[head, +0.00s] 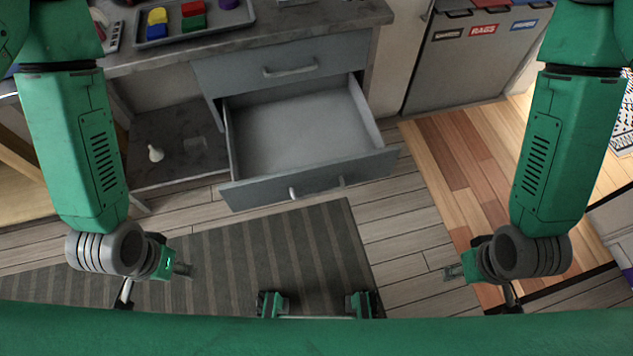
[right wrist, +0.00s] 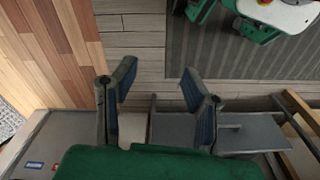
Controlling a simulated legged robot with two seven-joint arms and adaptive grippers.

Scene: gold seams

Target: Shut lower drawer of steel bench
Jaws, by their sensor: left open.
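The steel bench (head: 335,28) stands at the back left with a grey top. Its lower drawer (head: 310,178) is pulled well out toward me and looks empty inside. The drawer front has a pale bar handle (head: 318,187). The upper drawer (head: 280,70) is shut above it. My left gripper (head: 182,270) is open and empty, low and to the left of the drawer front. My right gripper (head: 453,272) is low and to the right of it; in the right wrist view its fingers (right wrist: 158,92) are spread with nothing between them. Neither gripper touches the drawer.
A tray with coloured blocks (head: 152,38) lies on the bench top. A small white object (head: 155,153) sits on the low shelf left of the drawer. A grey labelled bin unit (head: 455,75) stands right of the bench. A striped rug (head: 300,240) covers the floor before the drawer.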

